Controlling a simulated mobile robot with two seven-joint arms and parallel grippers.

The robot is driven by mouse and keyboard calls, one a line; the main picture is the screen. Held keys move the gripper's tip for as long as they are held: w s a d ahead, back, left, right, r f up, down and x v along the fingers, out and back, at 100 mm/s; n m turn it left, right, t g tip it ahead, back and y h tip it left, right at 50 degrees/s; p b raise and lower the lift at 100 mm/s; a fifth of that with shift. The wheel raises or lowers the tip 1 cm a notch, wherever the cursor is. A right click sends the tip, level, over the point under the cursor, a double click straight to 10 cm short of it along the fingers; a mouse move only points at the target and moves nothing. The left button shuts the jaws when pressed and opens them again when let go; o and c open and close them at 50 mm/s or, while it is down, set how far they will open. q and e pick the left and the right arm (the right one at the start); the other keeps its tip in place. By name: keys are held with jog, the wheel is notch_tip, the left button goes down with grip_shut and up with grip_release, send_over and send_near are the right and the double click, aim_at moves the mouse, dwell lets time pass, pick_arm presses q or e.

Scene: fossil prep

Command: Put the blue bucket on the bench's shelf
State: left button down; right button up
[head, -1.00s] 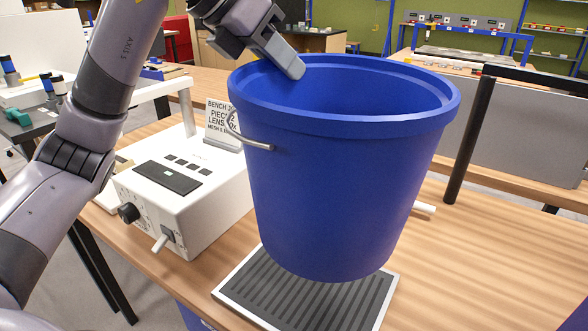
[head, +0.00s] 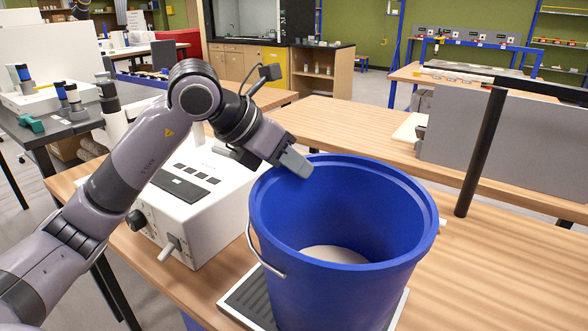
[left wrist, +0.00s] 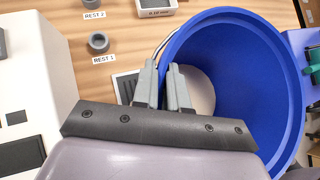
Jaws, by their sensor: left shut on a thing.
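The blue bucket (head: 345,285) is upright at the front of the wooden bench (head: 500,260), over a dark ridged mat (head: 240,300). Its base is out of frame, so I cannot tell whether it touches the mat. A pale round surface shows inside at its bottom. My left gripper (head: 294,165) is shut on the bucket's rim at its far left side. In the left wrist view my left gripper (left wrist: 161,75) has a finger on each side of the rim of the bucket (left wrist: 215,20). My right gripper is not in view. I cannot make out the bench's shelf.
A white instrument box (head: 200,195) stands just left of the bucket. A black post (head: 482,150) and a grey panel (head: 510,145) stand behind it to the right. The bench top right of the bucket is clear. Small grey round holders (left wrist: 98,42) show in the left wrist view.

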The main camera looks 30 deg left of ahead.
pick_arm(q)
jog(key=shift+f, duration=0.55)
jog(key=c, duration=1.2)
grip_release()
jog(key=shift+f, duration=0.1)
jog(key=shift+o, duration=0.2)
jog(key=v, duration=1.2)
jog(key=shift+b, duration=0.35)
